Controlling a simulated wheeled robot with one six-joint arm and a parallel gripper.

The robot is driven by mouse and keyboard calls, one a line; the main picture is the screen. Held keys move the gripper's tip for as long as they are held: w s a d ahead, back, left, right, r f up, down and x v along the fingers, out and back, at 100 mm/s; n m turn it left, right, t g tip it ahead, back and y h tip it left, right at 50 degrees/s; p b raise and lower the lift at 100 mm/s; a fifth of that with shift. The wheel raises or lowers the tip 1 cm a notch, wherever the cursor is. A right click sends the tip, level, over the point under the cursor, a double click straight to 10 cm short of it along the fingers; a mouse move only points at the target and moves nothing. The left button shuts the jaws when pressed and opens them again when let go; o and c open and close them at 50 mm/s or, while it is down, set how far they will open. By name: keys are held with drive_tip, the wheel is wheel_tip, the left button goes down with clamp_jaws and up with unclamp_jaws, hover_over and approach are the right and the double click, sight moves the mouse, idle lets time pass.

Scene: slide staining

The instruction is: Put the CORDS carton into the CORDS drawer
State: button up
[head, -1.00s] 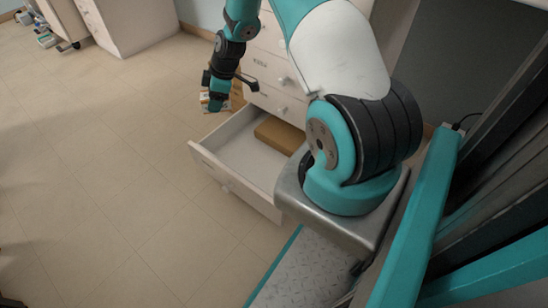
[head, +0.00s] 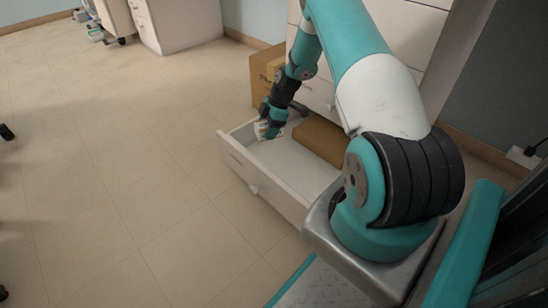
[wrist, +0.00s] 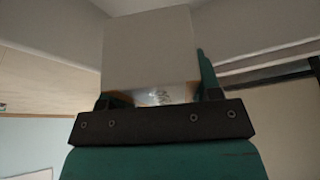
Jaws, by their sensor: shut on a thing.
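My gripper (head: 272,122) is shut on a small white and orange carton (head: 262,131). In the wrist view the carton (wrist: 147,48) is a plain grey-white face above the gripper's dark bar, with a shiny strip along its lower edge. I cannot read its label. The open drawer (head: 246,172) is white, low in the cabinet, with its front panel facing left. The held carton is at the far-left end of the drawer, at or just above its inside. I cannot tell whether it touches the floor of the drawer.
A brown box (head: 321,139) lies inside the drawer, right of the held carton. A large cardboard box (head: 262,77) stands on the floor behind the drawer. The drawer's middle is bare. Closed drawers (head: 318,93) rise above it, and open tiled floor lies to the left.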

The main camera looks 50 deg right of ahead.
sight(265, 159)
wheel_tip(265, 159, down, 11)
drive_tip(key=b, duration=0.5)
drive_tip(key=shift+f, duration=0.15)
drive_tip(key=o, duration=0.9)
drive_tip(key=shift+o, duration=0.2)
